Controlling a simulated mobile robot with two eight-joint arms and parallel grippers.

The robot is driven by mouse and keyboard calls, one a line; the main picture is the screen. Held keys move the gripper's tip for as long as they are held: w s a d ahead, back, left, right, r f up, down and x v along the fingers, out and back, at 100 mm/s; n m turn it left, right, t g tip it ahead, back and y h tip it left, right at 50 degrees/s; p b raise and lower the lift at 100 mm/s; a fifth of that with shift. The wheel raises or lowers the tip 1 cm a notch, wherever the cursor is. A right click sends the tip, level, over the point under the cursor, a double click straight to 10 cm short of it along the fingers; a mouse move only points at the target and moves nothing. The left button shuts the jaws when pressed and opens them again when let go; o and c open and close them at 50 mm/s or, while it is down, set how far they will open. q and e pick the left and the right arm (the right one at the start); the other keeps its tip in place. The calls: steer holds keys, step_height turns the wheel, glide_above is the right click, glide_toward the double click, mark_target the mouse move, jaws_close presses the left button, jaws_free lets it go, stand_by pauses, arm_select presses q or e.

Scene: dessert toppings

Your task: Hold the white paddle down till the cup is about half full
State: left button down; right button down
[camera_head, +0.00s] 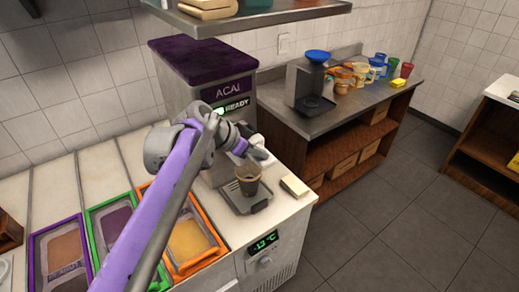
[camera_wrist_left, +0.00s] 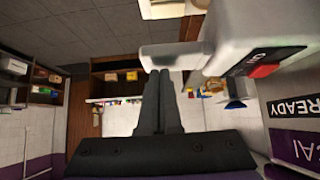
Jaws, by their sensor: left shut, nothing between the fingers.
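The acai machine (camera_head: 235,92) with a purple lid and a READY display stands on the counter. A brownish cup (camera_head: 248,180) stands upright on the machine's drip tray (camera_head: 231,198); its fill level is too small to tell. My left gripper (camera_head: 262,154) is shut and empty, above the cup at the machine's front. In the left wrist view its fingers (camera_wrist_left: 160,74) reach to the white paddle (camera_wrist_left: 172,56), their tips at its edge; I cannot tell whether they press it. My right gripper is not in view.
Topping bins, one with an orange rim (camera_head: 202,262), sit in the counter at left. A pale block (camera_head: 294,186) lies right of the drip tray. A shelf (camera_head: 245,20) hangs above. A side counter (camera_head: 335,112) holds a dark dispenser (camera_head: 305,85) and several containers.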

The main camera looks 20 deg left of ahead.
mark_target(262, 164)
arm_select(q)
steer(key=shift+s+d+f+m+t+y, duration=0.2)
steer(key=shift+f+m+t+y, duration=0.1)
steer(key=shift+f+t+y, duration=0.1)
stand_by(0.4)
steer(key=shift+s+d+f+m+t+y+p, duration=0.15)
steer(key=shift+f+m+t+y+p, duration=0.15)
steer(key=shift+f+t+y, duration=0.15)
steer(key=shift+d+f+m+t+y, duration=0.15)
steer(key=shift+f+m+t+y, duration=0.45)
steer(key=shift+f+t+y, duration=0.2)
steer(key=shift+r, duration=0.1)
